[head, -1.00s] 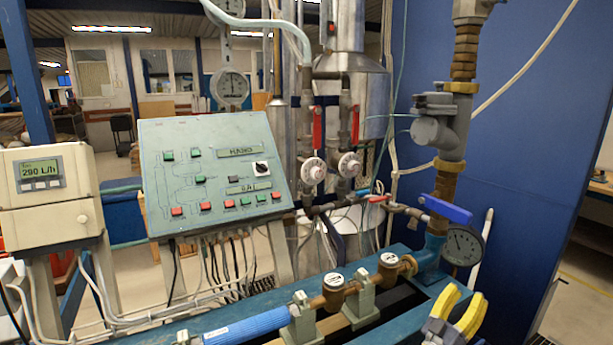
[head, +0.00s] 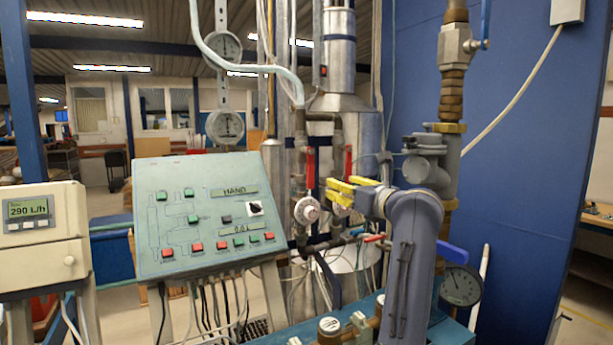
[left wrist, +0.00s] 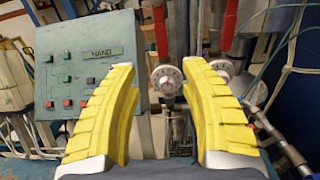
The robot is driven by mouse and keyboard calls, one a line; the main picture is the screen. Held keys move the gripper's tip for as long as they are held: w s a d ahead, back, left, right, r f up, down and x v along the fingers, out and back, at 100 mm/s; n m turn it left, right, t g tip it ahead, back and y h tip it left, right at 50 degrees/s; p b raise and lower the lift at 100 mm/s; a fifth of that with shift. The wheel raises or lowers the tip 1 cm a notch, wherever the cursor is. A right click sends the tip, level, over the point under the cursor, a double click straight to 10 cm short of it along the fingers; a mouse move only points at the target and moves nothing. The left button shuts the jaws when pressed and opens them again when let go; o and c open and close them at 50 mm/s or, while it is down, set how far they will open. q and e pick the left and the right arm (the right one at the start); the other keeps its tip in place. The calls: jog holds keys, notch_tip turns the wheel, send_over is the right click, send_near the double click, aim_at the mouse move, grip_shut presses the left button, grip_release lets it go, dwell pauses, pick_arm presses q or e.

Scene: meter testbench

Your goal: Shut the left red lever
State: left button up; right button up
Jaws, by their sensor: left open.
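In the left wrist view the lever (left wrist: 160,30) shows just beyond the gap between the fingertips. A second upright red lever (head: 349,160) is to its right, and it also shows in the left wrist view (left wrist: 229,25). My left gripper (head: 338,190) has yellow fingers, open and empty. In the head view it overlaps the right dial (head: 340,205), partly hiding it. In the left wrist view the fingers (left wrist: 160,68) frame the left dial (left wrist: 166,80), with no contact visible.
A sloped control panel (head: 205,215) with buttons stands left of the levers. A flow meter box (head: 40,235) is at the far left. A pipe column with a blue handle (head: 452,256) and gauge (head: 461,286) stands on the right, close behind my arm.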

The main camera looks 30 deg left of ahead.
aim_at(311, 174)
pick_arm(q)
jog(key=x, duration=1.7)
jog(key=shift+w+a, duration=0.1)
jog(key=shift+w, duration=0.1)
jog(key=shift+c, duration=0.2)
grip_shut()
